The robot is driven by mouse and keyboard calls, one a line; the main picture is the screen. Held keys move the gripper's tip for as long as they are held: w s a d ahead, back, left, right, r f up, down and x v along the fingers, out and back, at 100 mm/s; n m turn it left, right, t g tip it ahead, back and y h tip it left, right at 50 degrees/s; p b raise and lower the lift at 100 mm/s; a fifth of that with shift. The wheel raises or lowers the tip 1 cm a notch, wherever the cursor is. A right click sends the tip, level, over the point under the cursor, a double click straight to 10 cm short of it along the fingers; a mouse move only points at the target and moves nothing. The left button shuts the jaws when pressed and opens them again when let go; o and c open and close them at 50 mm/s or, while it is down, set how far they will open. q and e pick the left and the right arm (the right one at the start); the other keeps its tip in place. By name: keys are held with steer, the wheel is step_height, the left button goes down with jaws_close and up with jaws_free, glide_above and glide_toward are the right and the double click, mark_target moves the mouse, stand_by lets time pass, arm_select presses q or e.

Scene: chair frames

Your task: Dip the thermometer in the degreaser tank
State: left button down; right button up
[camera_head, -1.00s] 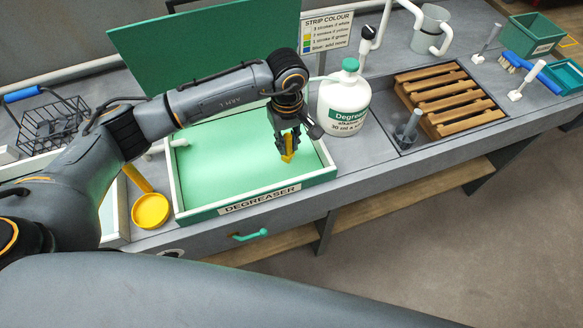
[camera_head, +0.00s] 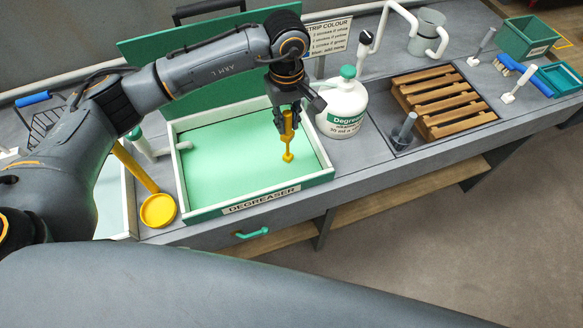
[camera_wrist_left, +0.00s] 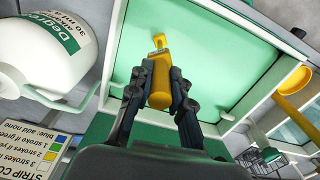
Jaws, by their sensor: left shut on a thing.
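The yellow thermometer (camera_head: 288,146) is upright in my left gripper (camera_head: 287,121), which is shut on its upper part. The thermometer's lower end shows below the fingers, over the green liquid of the degreaser tank (camera_head: 262,197). I cannot tell for sure whether the tip touches the liquid. In the left wrist view the thermometer (camera_wrist_left: 159,80) is between the two fingers (camera_wrist_left: 160,95), pointing toward the green surface. My right gripper is not in view.
A white degreaser jug (camera_head: 342,105) stands close right of the tank. A yellow ladle (camera_head: 158,210) is at its left. A wooden rack (camera_head: 443,100) sits in a basin farther right. A strip colour sign (camera_head: 328,37) stands behind.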

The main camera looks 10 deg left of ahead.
arm_select(q)
steer(key=shift+r+p, duration=1.5)
steer(key=shift+r, duration=2.75)
